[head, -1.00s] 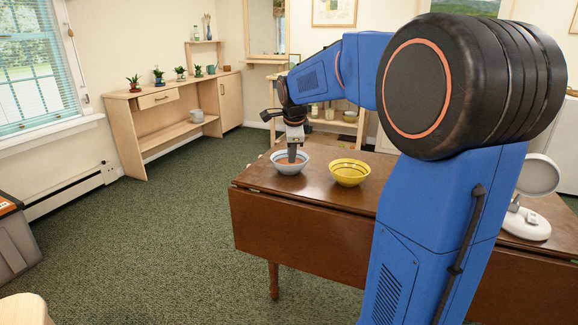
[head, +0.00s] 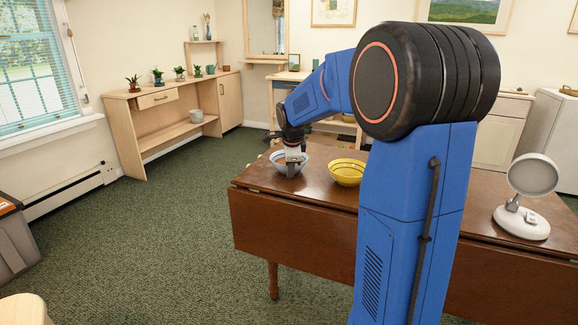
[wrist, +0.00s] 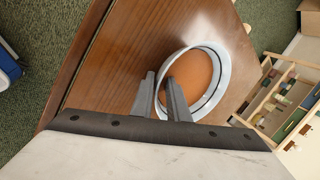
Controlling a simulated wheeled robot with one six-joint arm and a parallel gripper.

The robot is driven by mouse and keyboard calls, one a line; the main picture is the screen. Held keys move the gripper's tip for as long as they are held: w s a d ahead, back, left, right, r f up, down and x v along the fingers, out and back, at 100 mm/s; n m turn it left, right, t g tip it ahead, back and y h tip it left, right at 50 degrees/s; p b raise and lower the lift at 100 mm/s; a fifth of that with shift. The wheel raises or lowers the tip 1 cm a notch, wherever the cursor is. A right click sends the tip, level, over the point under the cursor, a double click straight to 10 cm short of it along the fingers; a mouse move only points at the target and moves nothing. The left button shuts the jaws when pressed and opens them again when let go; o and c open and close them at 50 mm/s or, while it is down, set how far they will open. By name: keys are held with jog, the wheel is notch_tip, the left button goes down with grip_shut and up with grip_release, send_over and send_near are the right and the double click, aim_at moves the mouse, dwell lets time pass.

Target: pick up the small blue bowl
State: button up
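The small blue bowl (head: 275,164), pale blue outside with an orange-brown inside, stands upright near the left end of the brown table (head: 300,215). The bowl also shows in the wrist view (wrist: 197,72), right of centre. My gripper (wrist: 160,78) is open, with a gap between its fingers. It straddles the near rim of the bowl, one finger over the inside and the other outside; contact cannot be told. In the head view my gripper (head: 291,172) is down at the bowl and hides part of it.
A yellow bowl (head: 346,173) with dark lines stands just right of the blue bowl. A white round mirror or lamp (head: 533,175) stands farther right on the table. A wooden shelf unit (head: 165,115) with plants lines the back wall.

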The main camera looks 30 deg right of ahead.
grip_shut()
jog(key=shift+r, duration=0.1)
